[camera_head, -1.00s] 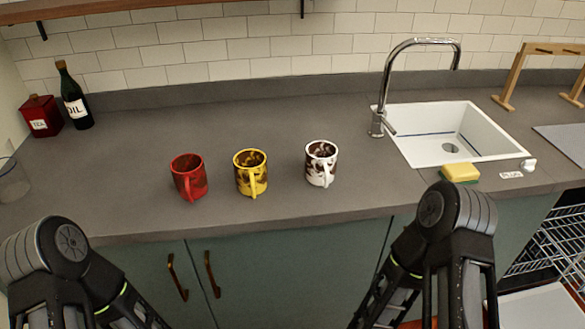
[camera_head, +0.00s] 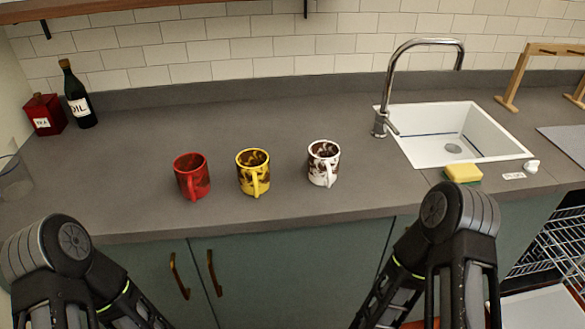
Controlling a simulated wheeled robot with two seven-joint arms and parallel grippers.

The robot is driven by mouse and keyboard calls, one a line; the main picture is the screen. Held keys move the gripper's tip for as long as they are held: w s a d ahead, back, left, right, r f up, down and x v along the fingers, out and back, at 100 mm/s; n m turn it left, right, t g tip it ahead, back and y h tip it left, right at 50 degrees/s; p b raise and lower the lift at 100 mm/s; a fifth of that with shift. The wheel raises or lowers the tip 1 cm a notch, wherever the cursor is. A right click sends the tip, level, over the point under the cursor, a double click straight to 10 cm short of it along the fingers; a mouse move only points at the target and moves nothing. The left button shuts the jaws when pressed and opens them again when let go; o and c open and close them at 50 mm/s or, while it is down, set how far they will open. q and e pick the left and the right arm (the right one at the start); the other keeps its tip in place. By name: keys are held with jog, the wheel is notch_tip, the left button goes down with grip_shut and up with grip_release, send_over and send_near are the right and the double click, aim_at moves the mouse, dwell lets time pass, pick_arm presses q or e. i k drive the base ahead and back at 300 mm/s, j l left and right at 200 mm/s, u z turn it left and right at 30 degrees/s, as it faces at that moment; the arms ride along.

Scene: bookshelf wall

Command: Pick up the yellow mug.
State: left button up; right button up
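The yellow mug (camera_head: 247,178) stands upright on the grey counter (camera_head: 310,112), its handle facing me. It has dark brown patches and is the middle one of three mugs in a row. A red mug (camera_head: 188,177) stands to its left and a white and brown mug (camera_head: 320,160) to its right.
A sink (camera_head: 425,146) with a tall faucet (camera_head: 383,105) and a yellow sponge (camera_head: 462,172) are on the right. An oil bottle (camera_head: 77,98) and a red tea box (camera_head: 44,114) stand at the back left. A glass container (camera_head: 12,178) is at the left edge. The counter behind the mugs is clear.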

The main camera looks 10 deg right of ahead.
aim_at(254, 177)
jog(key=l, duration=1.2)
jog(key=k+l, duration=0.1)
jog(key=l, duration=1.1)
